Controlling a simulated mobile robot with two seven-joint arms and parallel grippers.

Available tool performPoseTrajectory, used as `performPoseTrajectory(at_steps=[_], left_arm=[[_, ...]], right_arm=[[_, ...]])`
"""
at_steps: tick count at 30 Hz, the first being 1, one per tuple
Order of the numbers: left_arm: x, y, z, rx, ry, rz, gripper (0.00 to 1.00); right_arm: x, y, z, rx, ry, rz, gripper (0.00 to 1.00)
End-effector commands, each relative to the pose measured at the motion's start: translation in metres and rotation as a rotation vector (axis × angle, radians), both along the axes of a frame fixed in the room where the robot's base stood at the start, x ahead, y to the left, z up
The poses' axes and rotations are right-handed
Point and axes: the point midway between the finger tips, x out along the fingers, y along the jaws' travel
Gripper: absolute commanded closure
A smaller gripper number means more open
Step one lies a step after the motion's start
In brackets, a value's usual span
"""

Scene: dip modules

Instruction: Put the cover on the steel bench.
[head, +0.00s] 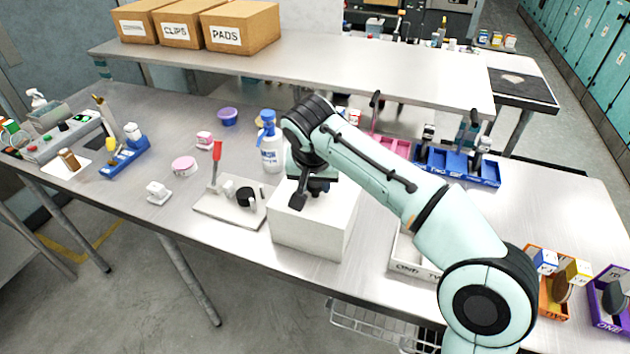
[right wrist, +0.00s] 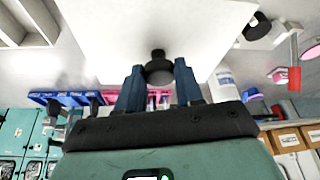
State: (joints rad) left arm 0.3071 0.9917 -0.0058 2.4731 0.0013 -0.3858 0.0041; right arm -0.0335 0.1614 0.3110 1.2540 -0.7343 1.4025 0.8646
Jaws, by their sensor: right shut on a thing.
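The cover (head: 310,232) is a white box with a black knob on top. My right gripper (head: 309,192) is above it in the head view, with its fingers down at the knob. In the right wrist view the gripper (right wrist: 158,75) has its two fingers on either side of the black knob (right wrist: 158,54), shut on it, with the white cover (right wrist: 110,30) beyond. The steel bench (head: 120,190) runs across the head view. The cover is at its front edge; I cannot tell whether it rests on the bench or hangs just above. My left gripper is not in view.
Left of the cover is a grey plate (head: 215,212) with a red-handled clamp. Behind it is a blue-capped bottle (head: 271,150). A white tray (head: 405,255) stands to the right, and a blue tray (head: 460,168) behind.

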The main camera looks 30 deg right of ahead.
Motion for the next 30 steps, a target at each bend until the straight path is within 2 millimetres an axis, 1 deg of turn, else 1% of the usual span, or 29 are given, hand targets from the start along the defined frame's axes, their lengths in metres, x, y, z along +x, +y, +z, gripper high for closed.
performPoseTrajectory(at_steps=[1,2,3,11,14,17,27,30], left_arm=[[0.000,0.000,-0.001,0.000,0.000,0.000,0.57],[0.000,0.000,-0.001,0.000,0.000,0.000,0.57],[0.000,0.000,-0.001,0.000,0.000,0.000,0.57],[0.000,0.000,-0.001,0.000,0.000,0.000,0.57],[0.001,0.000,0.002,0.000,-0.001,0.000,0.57],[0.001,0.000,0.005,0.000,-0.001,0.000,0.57],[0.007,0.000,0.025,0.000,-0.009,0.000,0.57],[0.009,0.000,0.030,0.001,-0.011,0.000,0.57]], right_arm=[[0.000,0.000,-0.002,0.001,0.001,0.000,0.61],[0.000,0.000,-0.001,0.000,0.000,0.000,0.51],[0.000,0.000,-0.001,0.000,0.000,0.000,0.38],[0.000,0.000,-0.001,0.000,0.000,0.000,0.38],[0.000,0.000,0.003,0.000,0.000,0.000,0.38],[-0.003,0.003,0.014,0.001,-0.002,0.002,0.38],[-0.025,0.019,0.082,0.000,-0.004,0.002,0.38],[-0.031,0.022,0.097,0.000,-0.002,0.002,0.38]])
